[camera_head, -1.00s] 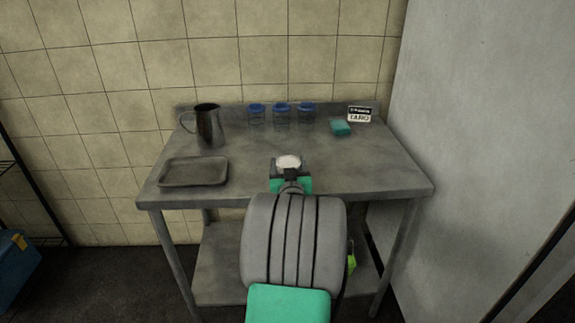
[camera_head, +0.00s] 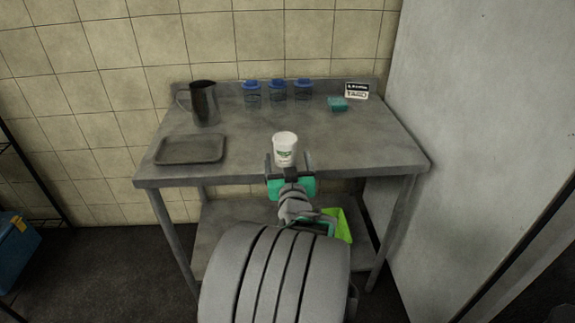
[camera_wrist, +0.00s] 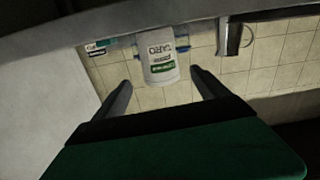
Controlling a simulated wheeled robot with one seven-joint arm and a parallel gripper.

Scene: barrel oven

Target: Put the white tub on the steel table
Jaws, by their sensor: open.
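The white tub (camera_head: 285,146) stands upright on the steel table (camera_head: 340,150), near the middle of its front part. In the wrist view the tub (camera_wrist: 158,58), with a green and dark label, shows ahead of and between my two fingers. My gripper (camera_head: 288,163) is open and empty at the table's front edge, just in front of the tub. In the wrist view my gripper (camera_wrist: 160,90) has both fingers spread apart, and the tub appears clear of them.
A metal tray (camera_head: 190,150) and a steel jug (camera_head: 204,103) stand on the left. Several blue-lidded jars (camera_head: 277,91), a teal sponge (camera_head: 338,104) and a small sign (camera_head: 357,91) are at the back. A green container (camera_head: 343,227) is below the tabletop. The tabletop's right side is clear.

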